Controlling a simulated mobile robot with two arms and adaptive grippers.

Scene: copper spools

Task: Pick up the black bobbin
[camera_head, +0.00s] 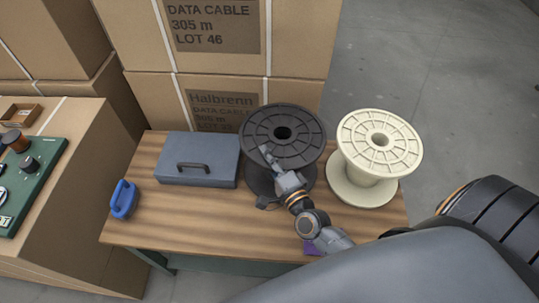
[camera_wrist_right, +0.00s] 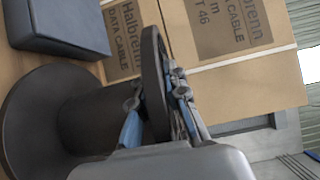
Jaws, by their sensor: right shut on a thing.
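The black bobbin (camera_head: 306,125) stands upright on the wooden table, in front of the stacked cartons. My right gripper (camera_head: 273,170) reaches it from the front right and is shut on the near edge of its upper flange. In the right wrist view the gripper's fingers (camera_wrist_right: 157,90) lie on either side of the bobbin's flange (camera_wrist_right: 152,60), with the core and the other flange to the left. The arm hides part of the bobbin's front. I cannot tell whether the bobbin is clear of the table. My left gripper is not in view.
A cream spool (camera_head: 398,140) stands close to the right of the black bobbin. A grey case (camera_head: 190,150) lies to its left, and a blue clamp-like item (camera_head: 123,199) is at the table's left edge. Cartons (camera_head: 155,90) stand behind the table (camera_head: 190,225).

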